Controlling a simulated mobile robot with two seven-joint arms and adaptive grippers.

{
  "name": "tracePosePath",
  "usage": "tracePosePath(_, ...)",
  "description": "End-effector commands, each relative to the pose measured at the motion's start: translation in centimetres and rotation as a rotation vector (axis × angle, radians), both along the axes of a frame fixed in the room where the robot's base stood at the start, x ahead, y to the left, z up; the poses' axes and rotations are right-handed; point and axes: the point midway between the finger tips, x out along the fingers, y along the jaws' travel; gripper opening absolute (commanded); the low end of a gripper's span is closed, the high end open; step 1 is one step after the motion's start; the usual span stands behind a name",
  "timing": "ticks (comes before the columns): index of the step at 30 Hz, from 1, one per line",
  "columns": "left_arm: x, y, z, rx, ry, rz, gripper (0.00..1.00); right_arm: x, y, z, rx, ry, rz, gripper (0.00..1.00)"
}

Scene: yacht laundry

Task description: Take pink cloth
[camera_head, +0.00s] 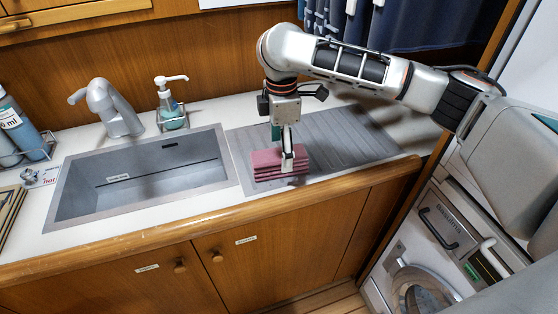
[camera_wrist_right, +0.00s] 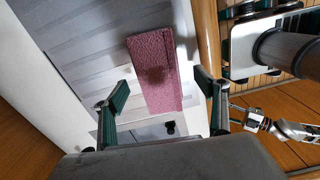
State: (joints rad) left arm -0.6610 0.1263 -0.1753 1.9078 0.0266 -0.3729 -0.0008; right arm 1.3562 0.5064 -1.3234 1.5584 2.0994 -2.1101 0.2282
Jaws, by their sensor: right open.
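The pink cloth (camera_head: 267,160) is a folded, layered stack on the grey ribbed drainboard, right of the sink. My right gripper (camera_head: 288,160) reaches down from above over the cloth, in front of part of it in the head view. In the right wrist view the cloth (camera_wrist_right: 153,62) lies between and beyond the two spread fingers, with a gap on both sides. The right gripper is open and holds nothing.
The steel sink (camera_head: 75,195) with a faucet (camera_head: 112,108) and soap dispenser (camera_head: 171,105) is left of the drainboard (camera_head: 345,135). Bottles (camera_head: 22,130) stand at far left. The counter's wooden front edge (camera_head: 210,228) runs close before the cloth. Dark hanging fabric (camera_head: 430,25) is behind.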

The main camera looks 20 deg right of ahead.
Motion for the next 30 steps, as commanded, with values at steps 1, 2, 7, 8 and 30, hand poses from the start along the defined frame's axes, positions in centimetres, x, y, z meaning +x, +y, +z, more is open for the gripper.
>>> tracePosePath(1, 0.0, 0.0, 0.0, -0.002, -0.001, 0.001, 0.4, -0.1, 0.0, -1.0, 0.001, 0.006, 0.0, 0.72)
tracePosePath(2, 0.0, -0.1, 0.0, -0.002, -0.001, 0.002, 0.4, -0.1, -0.1, -1.4, 0.0, 0.006, 0.0, 0.72)
tracePosePath(7, 0.3, -0.2, 0.3, -0.008, -0.005, 0.008, 0.4, 0.0, -0.1, -3.3, 0.001, 0.004, -0.001, 0.72)
tracePosePath(8, 0.4, -0.2, 0.3, -0.009, -0.007, 0.009, 0.4, 0.0, -0.1, -3.4, 0.001, 0.002, -0.001, 0.72)
tracePosePath(30, 0.6, 0.3, 0.4, 0.002, -0.012, 0.004, 0.4, 0.1, -0.1, -3.6, 0.0, 0.001, 0.0, 0.26)
